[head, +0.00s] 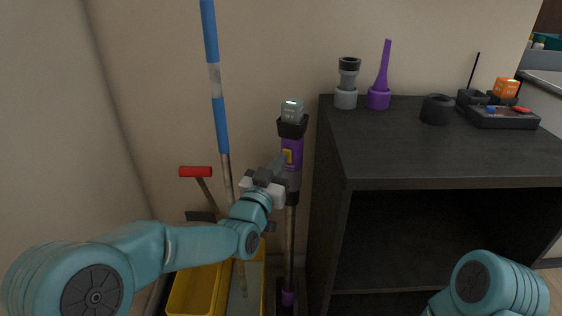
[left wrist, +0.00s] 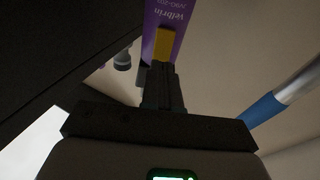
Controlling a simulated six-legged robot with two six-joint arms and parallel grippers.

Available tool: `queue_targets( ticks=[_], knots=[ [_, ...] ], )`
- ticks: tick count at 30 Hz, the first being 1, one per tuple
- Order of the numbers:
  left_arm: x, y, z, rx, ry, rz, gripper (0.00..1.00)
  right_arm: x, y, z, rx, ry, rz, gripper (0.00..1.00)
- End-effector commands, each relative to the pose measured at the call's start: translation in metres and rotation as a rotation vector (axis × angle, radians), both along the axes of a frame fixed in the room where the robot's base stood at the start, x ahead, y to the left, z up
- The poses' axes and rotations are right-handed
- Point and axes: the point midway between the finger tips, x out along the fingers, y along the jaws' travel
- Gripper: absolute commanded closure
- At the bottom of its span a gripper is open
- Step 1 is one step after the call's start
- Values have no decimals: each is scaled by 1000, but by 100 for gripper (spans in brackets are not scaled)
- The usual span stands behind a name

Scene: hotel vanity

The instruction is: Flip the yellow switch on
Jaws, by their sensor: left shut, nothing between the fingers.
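The yellow switch (head: 287,157) is on the purple body of an upright stick vacuum (head: 292,147) that stands left of the dark cabinet. My left gripper (head: 279,162) is shut and empty, with its fingertips just below and beside the switch. In the left wrist view the yellow switch (left wrist: 165,42) lies just beyond the tips of the shut fingers (left wrist: 162,68). I cannot tell whether the tips touch it, nor which position it is in. Part of the vacuum is hidden behind my left gripper. My right gripper is out of view.
The dark cabinet (head: 430,155) stands close on the right, bearing a grey nozzle (head: 347,85), a purple nozzle (head: 381,80) and a tray (head: 505,119). A blue-and-white pole (head: 215,80), a red-handled tool (head: 196,172) and a yellow bucket (head: 192,292) are on the left.

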Motion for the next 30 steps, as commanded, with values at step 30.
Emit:
queue_targets(
  ticks=[30],
  knots=[
    [26, -11, 16, 101, 249, 0, 100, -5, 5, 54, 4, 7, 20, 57]
  ],
)
